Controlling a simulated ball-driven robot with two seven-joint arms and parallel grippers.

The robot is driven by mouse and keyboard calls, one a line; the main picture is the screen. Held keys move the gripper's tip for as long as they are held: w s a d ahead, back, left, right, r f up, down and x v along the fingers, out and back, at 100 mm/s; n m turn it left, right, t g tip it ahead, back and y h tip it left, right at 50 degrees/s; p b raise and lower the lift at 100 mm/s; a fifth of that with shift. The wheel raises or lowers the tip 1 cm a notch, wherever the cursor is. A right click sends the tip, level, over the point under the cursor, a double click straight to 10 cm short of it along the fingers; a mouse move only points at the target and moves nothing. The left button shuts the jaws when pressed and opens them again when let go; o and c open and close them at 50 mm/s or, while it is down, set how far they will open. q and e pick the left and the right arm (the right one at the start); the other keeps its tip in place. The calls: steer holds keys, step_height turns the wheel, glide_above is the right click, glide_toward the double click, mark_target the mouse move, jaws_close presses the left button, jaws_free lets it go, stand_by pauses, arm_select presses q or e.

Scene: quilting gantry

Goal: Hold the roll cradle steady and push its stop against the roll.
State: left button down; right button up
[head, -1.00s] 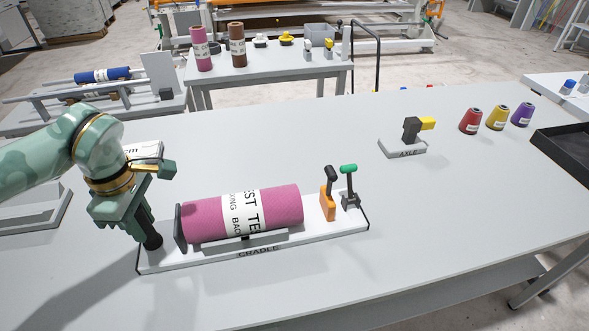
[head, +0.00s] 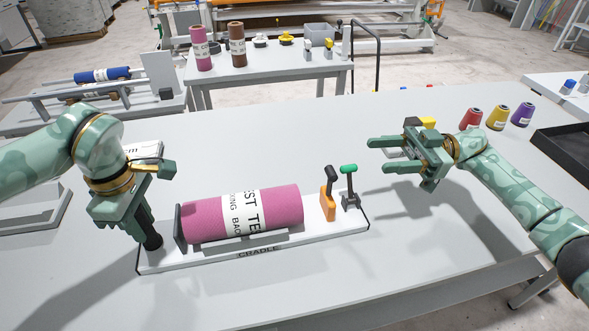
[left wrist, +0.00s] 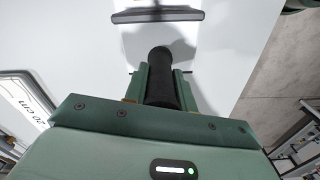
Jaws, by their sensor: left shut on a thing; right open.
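The white roll cradle (head: 290,245) lies on the table, with a pink labelled roll (head: 275,208) resting along it. A dark end plate (head: 179,225) stands at the roll's left end. An orange stop (head: 328,206) with a black knob stands right of the roll, with a gap between them. A grey clamp with a green-topped lever (head: 349,198) stands beside it. My left gripper (head: 148,232) is shut on the black upright grip (head: 153,242) at the cradle's left end; the grip (left wrist: 162,80) shows in the left wrist view. My right gripper (head: 376,156) is open and empty, right of the clamp.
The axle stand (head: 428,122) is partly hidden behind my right gripper. Red, yellow and purple thread cones (head: 497,117) and a black tray (head: 568,150) are at the right. A smaller table (head: 270,70) stands behind. The table front right of the cradle is clear.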

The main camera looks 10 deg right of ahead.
steer(key=a+f+h, duration=0.1)
steer(key=a+f, duration=0.1)
glide_above(329, 192)
steer(key=a, duration=0.2)
steer(key=shift+w+d+r+g, duration=0.2)
steer(key=shift+g, duration=0.2)
